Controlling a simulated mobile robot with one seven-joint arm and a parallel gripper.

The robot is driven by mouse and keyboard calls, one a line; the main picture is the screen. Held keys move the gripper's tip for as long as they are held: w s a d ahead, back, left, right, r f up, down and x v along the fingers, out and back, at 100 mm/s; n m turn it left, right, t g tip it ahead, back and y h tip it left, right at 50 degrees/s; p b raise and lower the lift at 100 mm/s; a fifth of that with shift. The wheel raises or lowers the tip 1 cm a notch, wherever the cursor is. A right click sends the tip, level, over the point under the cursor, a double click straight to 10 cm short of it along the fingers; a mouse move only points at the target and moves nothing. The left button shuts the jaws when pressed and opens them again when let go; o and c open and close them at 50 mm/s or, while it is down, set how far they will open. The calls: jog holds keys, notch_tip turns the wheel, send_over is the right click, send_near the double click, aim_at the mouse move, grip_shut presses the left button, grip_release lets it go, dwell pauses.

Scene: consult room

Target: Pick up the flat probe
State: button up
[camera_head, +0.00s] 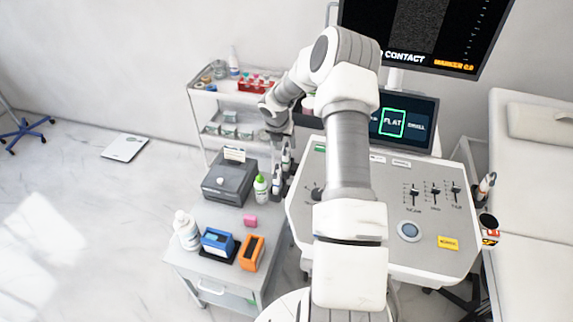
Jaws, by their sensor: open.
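Several probes with white bodies stand in dark holders along the left edge of the ultrasound console (440,262). One probe (286,160) is further back and another probe (277,182) is nearer. I cannot tell from their small shapes which is the flat one. The small console screen (421,112) shows "FLAT" in a green frame. My gripper (281,133) points down just above the rear probe, its jaws open and apparently empty. The arm and gripper hide part of the holder area, and the fingertips are hard to make out.
A grey cabinet (195,262) at the left carries a printer box (234,180), a green-capped bottle (261,189), a white bottle (187,232), and blue and orange devices. A shelf trolley (205,112) stands behind. A bed (535,220) is at the right.

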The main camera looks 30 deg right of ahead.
aim_at(286, 150)
jog(key=shift+p+x, duration=0.55)
jog(key=shift+x, duration=2.65)
jog(key=shift+s+d, duration=0.1)
jog(key=shift+s, duration=0.05)
jog(key=shift+c, duration=0.2)
grip_shut()
